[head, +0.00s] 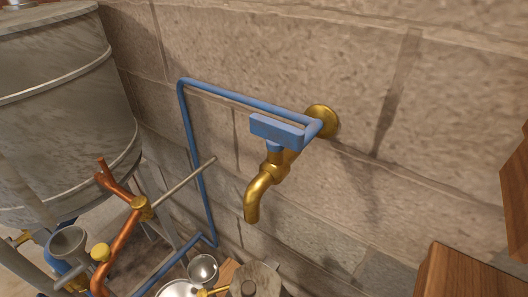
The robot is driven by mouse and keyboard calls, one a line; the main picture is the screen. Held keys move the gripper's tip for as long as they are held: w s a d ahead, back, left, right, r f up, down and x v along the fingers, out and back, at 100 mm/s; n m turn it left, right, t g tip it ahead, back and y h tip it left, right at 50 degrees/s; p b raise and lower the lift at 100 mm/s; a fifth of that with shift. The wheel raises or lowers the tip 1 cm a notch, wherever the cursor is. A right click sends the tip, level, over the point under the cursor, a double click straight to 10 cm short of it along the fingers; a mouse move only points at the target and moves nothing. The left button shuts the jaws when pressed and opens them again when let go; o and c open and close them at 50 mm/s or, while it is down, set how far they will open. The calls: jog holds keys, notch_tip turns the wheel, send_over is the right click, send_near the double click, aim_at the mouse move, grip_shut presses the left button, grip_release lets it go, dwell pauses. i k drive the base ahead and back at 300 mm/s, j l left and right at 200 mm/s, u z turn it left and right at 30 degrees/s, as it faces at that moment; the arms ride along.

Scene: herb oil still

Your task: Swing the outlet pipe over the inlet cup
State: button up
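A copper pipe (127,225) stands at the lower left, with a short branch rising to an upper end at its left. A brass collar (142,207) sits on it, and a thin grey rod (185,177) reaches from there up to the right. I cannot tell for sure whether this is the outlet pipe. A grey round cup (68,241), which may be the inlet cup, is just left of the copper pipe, below its upper end. The pipe's lower end is cut off by the frame. My gripper is not in view.
A large banded metal vessel (62,110) fills the upper left. A brass tap (262,190) with a blue handle (277,130) and blue pipe (235,97) is on the stone wall. Below are metal bowls (203,269). A wooden piece (465,275) stands at the lower right.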

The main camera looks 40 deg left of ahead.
aim_at(140, 206)
jog(key=j+u, duration=0.15)
jog(key=u, duration=1.45)
jog(key=k+j, duration=0.05)
